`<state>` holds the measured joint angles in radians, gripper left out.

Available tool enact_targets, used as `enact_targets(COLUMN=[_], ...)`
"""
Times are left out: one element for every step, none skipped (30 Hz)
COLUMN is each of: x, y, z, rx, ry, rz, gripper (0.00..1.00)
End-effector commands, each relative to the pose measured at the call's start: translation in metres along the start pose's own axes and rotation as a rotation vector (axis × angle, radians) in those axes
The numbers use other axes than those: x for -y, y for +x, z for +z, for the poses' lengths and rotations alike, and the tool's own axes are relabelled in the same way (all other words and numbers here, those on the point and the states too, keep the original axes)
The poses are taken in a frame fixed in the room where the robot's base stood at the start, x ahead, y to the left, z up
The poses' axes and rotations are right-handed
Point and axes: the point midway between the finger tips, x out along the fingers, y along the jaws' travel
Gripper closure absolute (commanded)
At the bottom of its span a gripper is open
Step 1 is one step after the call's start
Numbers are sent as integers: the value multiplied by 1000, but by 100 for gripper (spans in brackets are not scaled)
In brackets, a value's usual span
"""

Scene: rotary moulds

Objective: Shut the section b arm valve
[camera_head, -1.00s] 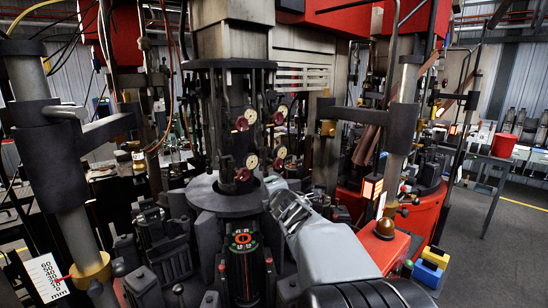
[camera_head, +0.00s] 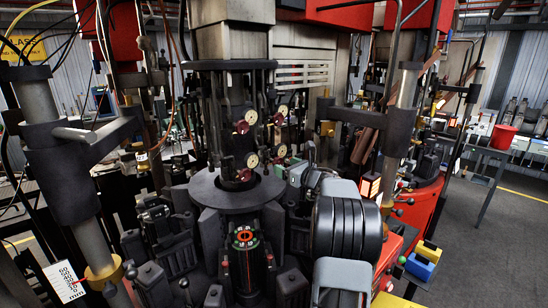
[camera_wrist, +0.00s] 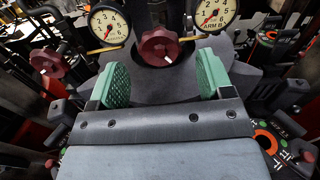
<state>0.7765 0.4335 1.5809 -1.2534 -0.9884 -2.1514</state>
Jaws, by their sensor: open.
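The section b arm valve is a dark red round knob (camera_wrist: 160,46) with a white mark. It shows in the wrist view just left of and below a white dial gauge marked ARM B (camera_wrist: 212,14). My gripper (camera_wrist: 162,66) is open, with one green pad on each side of the knob in the picture. The pads appear short of it, and nothing is between them. In the head view my gripper (camera_head: 304,170) is right of the central column, near the lower pair of gauges and knobs. The pads there are too small to judge.
A second dark red knob (camera_wrist: 45,60) and its dial gauge (camera_wrist: 108,24) are at left in the wrist view. A round dark plate (camera_head: 222,197) surrounds the column's foot. A black unit with an orange dial (camera_head: 246,240) stands in front. Rods and pipes crowd the column.

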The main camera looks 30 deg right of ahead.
Motion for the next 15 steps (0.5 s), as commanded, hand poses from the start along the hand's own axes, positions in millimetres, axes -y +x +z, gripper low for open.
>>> enact_targets(x=[-1, -1, 0, -1, 0, -1, -1, 0, 0, 0, 0, 0, 0, 0, 0], y=[11, 16, 23, 27, 32, 37, 41, 45, 49, 52, 55, 58, 59, 61, 63], z=[4, 4, 4, 3, 3, 3, 2, 3, 3, 2, 2, 2, 2, 1, 1], rx=[0, 0, -1, -1, 0, 0, 0, 0, 0, 0, 0, 0, 0, 0, 0], ry=[3, 3, 3, 3, 3, 2, 3, 3, 2, 2, 2, 2, 2, 2, 3], rz=[4, 3, 2, 3, 2, 2, 1, 1, 1, 1, 1, 1, 1, 0, 0], gripper=[26, 26, 26, 26, 26, 26, 26, 26, 26, 26, 26, 26, 26, 26, 26])
